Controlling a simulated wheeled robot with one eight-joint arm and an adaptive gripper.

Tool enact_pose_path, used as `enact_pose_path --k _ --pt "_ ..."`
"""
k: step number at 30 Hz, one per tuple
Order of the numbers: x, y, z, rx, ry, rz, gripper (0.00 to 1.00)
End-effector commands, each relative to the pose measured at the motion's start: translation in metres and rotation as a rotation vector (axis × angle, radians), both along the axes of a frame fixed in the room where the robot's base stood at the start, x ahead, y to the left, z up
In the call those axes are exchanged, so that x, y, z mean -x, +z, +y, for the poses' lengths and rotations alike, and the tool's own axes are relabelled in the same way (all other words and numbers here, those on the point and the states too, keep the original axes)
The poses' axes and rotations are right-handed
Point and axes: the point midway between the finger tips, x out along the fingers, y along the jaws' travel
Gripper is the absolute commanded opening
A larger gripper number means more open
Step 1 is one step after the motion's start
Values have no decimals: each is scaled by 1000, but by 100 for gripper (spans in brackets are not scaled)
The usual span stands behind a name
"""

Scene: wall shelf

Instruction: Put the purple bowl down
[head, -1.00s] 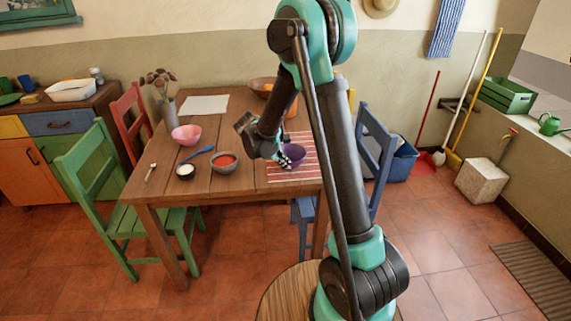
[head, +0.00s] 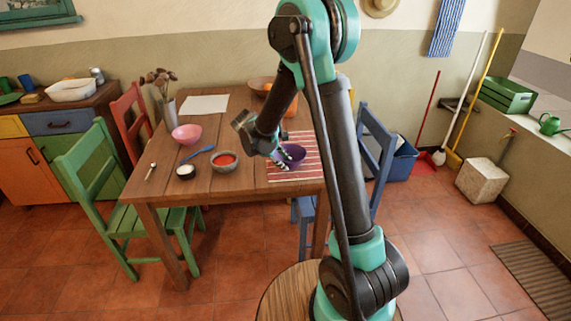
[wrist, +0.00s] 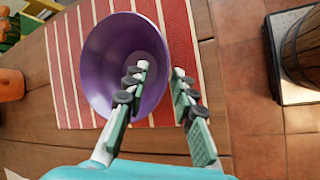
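The purple bowl (head: 294,153) sits on the red-and-white striped mat (head: 306,142) at the table's right end. In the wrist view the bowl (wrist: 100,60) opens toward the camera, with the striped mat (wrist: 62,75) around it. My gripper (wrist: 160,70) is open at the bowl's rim. One finger reaches over the inside of the bowl and the other is just outside the rim, with a gap between them. In the head view my gripper (head: 281,160) is at the bowl's left side and partly covers it.
On the wooden table (head: 165,209) stand a pink bowl (head: 186,134), a bowl with red contents (head: 224,161), a small white-filled dish (head: 186,171) and a blue spoon (head: 199,153). An orange bowl (head: 261,84) is at the back. A blue chair (head: 374,150) stands at the right.

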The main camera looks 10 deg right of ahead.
Motion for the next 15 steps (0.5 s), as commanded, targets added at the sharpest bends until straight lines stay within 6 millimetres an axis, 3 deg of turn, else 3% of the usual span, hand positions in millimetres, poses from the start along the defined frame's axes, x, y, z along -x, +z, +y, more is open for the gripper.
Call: enact_pose_path --k 9,15 --pt "17 53 34 0 2 0 26" --pt "24 78 50 0 2 -1 26"
